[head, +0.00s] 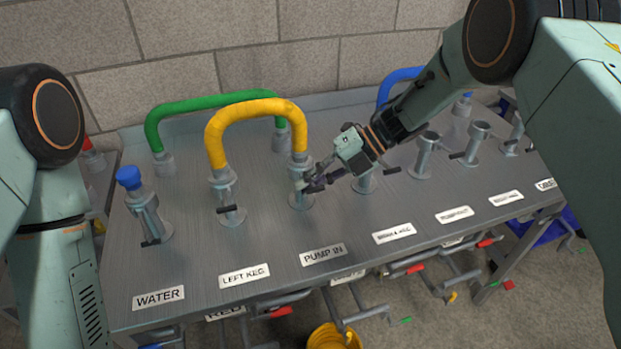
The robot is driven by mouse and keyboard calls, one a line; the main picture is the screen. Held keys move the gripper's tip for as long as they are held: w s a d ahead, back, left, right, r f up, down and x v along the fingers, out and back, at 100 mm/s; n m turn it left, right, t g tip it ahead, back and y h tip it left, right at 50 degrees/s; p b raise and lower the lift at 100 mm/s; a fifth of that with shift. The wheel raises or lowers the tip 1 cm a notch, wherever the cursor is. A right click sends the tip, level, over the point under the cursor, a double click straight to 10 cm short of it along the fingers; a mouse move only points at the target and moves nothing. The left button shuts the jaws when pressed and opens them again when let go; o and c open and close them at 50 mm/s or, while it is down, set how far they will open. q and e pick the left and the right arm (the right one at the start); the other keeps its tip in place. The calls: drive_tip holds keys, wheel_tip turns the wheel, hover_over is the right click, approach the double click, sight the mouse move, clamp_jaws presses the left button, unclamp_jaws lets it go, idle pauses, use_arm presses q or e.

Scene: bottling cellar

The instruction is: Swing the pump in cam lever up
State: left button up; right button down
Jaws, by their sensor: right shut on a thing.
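The pump in port (300,190) stands on the grey metal bench behind the PUMP IN label (323,254). One end of a yellow hose (254,108) sits on top of it. My right gripper (312,182) is at the right side of this port, its fingers shut at the small cam lever. The fingers cover the lever, so its exact angle cannot be told. My left gripper is out of view; only links of my left arm show at the left edge.
The yellow hose's other end is on the left keg port (228,200), with a dark lever low on it. A blue-capped water port (146,210) stands left. A green hose (215,100) arches behind. More ports (425,155) stand right. Coloured-handled valves hang below the bench's front edge.

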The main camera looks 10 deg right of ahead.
drive_tip(key=shift+w+r, duration=0.2)
drive_tip(key=c, duration=1.7)
unclamp_jaws()
drive_tip(key=shift+c, duration=0.2)
drive_tip(key=shift+s, duration=0.1)
drive_tip(key=shift+f, duration=0.1)
drive_tip(key=v, duration=1.2)
